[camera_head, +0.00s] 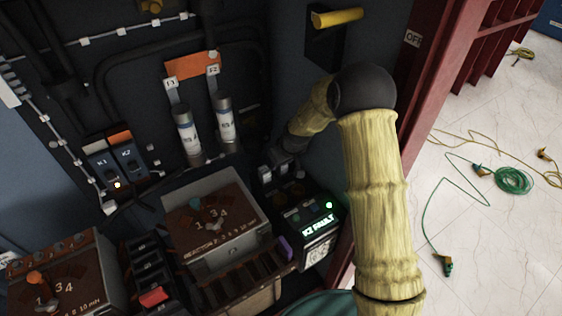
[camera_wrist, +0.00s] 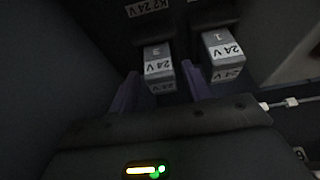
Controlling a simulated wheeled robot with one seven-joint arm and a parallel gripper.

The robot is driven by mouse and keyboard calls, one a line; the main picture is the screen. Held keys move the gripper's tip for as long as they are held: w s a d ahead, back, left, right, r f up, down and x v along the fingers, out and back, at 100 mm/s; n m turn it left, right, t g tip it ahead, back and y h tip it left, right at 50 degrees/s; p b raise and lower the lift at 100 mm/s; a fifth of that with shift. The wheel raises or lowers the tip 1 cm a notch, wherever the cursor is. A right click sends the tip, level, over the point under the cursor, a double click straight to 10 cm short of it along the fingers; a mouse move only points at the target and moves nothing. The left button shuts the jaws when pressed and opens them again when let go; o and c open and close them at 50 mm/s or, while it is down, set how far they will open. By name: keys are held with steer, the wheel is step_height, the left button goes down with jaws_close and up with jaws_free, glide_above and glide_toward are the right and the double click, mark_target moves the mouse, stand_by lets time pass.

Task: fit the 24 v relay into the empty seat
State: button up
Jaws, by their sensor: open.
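In the wrist view, a grey relay (camera_wrist: 158,66) marked 3 and 24 V, its lettering upside down, shows between the two purple fingers of my gripper (camera_wrist: 159,69). The fingers are apart, and I cannot tell whether they touch it. A second grey relay (camera_wrist: 223,52) marked 1 and 24 V is to the right, outside the fingers. A label reading K2 24 V (camera_wrist: 148,8) is above the first relay. In the head view my gripper is dark and hard to make out beyond my forearm. I cannot make out an empty seat.
Dark blocks marked K1 (camera_head: 101,161) and K2 (camera_head: 128,157) are on the left panel. A display (camera_head: 318,226) reads K2 FAULT. Two silver cylinders (camera_head: 226,124) and a dial box (camera_head: 215,217) crowd the middle. Cables (camera_head: 512,181) lie on the floor to the right.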

steer(key=shift+s+a+r, duration=0.1)
steer(key=shift+s+r, duration=0.05)
steer(key=shift+r, duration=0.2)
steer(key=v, duration=1.1)
steer(key=shift+s+r, duration=0.25)
steer(key=shift+d, duration=0.3)
steer(key=shift+w, duration=0.1)
